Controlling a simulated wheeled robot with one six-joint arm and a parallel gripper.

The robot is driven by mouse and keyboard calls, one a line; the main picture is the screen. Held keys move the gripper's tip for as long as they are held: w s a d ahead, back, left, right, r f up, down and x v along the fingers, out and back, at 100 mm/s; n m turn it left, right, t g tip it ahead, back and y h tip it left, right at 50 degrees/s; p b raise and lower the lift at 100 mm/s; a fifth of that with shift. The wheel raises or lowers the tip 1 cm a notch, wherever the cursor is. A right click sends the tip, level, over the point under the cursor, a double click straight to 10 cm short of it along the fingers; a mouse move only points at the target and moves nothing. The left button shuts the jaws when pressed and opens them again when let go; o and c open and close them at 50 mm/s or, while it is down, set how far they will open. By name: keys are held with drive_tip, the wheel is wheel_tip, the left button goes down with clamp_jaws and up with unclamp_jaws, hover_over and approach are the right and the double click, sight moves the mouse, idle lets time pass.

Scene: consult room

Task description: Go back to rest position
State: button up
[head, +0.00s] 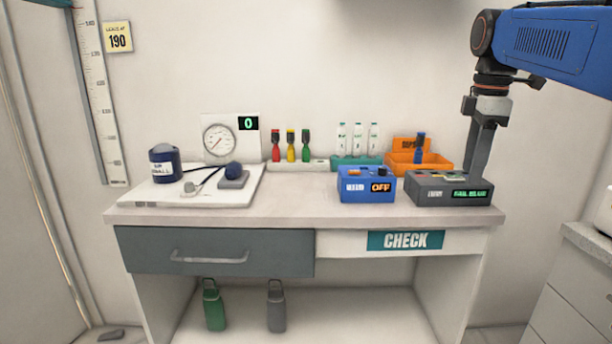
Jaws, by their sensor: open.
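My gripper (476,172) points down at the right end of the desk, at the far end of a dark grey box (448,190) with a lit green display. Its fingers look narrow from this side, and the tips are close to the box's back right part. I cannot tell whether they touch it. I see nothing held between them. My blue arm comes in from the upper right.
A blue box (367,187) reading OFF and an orange bin (414,161) with a blue item stand left of my gripper. Further left are a teal rack (356,161) of bottles, coloured tubes (291,147) and a blood pressure set (172,166).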

drive_tip(key=s+a+f+m+t, duration=0.2)
drive_tip(key=s+f+m, duration=0.5)
drive_tip(key=s+f, duration=0.4)
drive_tip(key=s+a+f+m+t, duration=0.1)
drive_tip(key=s+a+f+m, duration=0.3)
drive_tip(key=s+f+m, duration=0.3)
drive_tip(key=s+f, duration=0.4)
drive_tip(key=f, duration=0.6)
drive_tip(key=shift+s+a+f+m+t, duration=0.15)
drive_tip(key=shift+s+a+m+t, duration=0.15)
drive_tip(key=shift+s+t, duration=0.1)
